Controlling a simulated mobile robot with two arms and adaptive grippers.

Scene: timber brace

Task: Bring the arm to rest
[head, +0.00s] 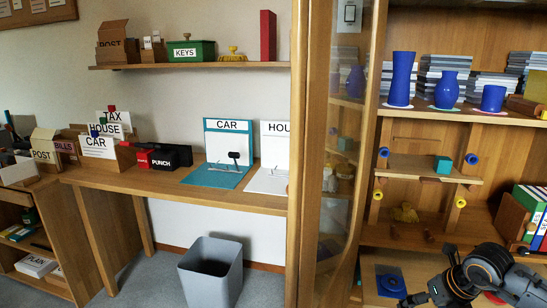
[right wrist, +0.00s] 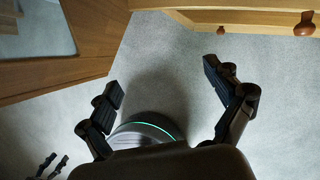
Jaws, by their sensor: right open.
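My right arm (head: 480,275) shows at the lower right of the head view, in front of the cabinet's lower part. In the right wrist view my right gripper (right wrist: 163,82) is open, its two dark fingers wide apart with nothing between them. It hangs over bare grey floor, close to my round base with a green light line. Two dark finger-like tips (right wrist: 48,166) show at the lower left of that view; they may be my left gripper, but how far open it is cannot be told. The head view does not show my left arm.
The cabinet (head: 408,235) holds blue vases, a small shelf board (head: 415,168) with a teal block (head: 443,163), and blue and yellow rings. Its glass door (head: 335,150) stands open to the left. A desk (head: 200,190) and grey bin (head: 211,272) stand further left. Knobbed drawers (right wrist: 240,20) are near the right gripper.

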